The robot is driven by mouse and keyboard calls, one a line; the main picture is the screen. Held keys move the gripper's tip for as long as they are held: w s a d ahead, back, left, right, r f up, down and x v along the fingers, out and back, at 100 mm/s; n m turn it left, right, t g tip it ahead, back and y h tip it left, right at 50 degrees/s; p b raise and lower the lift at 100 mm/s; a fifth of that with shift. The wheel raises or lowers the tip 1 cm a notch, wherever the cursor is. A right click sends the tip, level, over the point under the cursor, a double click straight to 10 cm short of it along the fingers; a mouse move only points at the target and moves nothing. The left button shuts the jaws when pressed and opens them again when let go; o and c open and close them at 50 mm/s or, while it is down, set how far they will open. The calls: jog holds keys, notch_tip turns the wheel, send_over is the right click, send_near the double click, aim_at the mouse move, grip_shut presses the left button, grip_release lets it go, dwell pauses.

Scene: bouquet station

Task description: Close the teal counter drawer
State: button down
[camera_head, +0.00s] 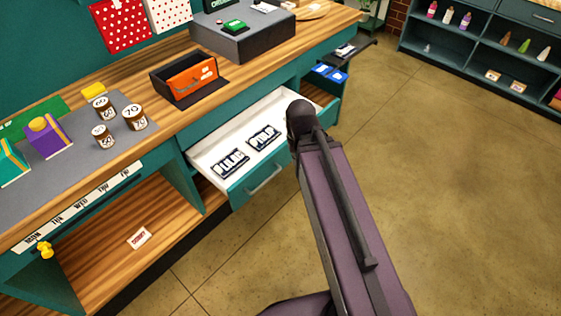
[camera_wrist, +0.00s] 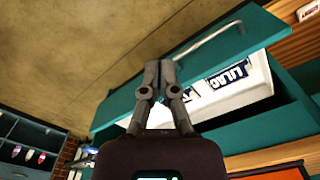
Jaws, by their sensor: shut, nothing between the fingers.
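The teal counter drawer (camera_head: 257,184) stands pulled out from under the wooden counter, with its white inside showing. Its bar handle (camera_head: 265,180) is on the front face. Two dark-and-white label cards (camera_head: 231,164) (camera_head: 263,138) lie inside; one reads LILAC in the wrist view. In the wrist view my gripper (camera_wrist: 164,66) is shut and empty. Its fingers overlap the teal drawer front (camera_wrist: 225,50), to the left of the handle (camera_wrist: 208,35); I cannot tell whether they touch it. In the head view my arm hides the gripper and the drawer's right end.
The counter (camera_head: 165,118) carries an orange-fronted box (camera_head: 190,80), several brown jars (camera_head: 135,117) and a grey block (camera_head: 243,40). A small open tray (camera_head: 350,52) juts out at the far right end. An open shelf (camera_head: 110,240) is at left. The floor (camera_head: 460,190) is clear.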

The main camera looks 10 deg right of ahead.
jog(key=shift+a+f, duration=0.1)
jog(key=w+d+f+m+t+y+b, duration=0.1)
jog(key=w+f+m+b, duration=0.3)
jog(key=m, duration=1)
jog(key=w+d+f+m+t+y+b, duration=0.1)
jog(key=w+f+m+b, duration=0.4)
jog(key=m, duration=0.9)
jog(key=shift+w+d+f+m+t+y+b, duration=0.35)
jog(key=shift+d+f+t+b, duration=0.4)
jog(key=shift+d+b, duration=0.65)
jog(key=shift+s+r, duration=0.1)
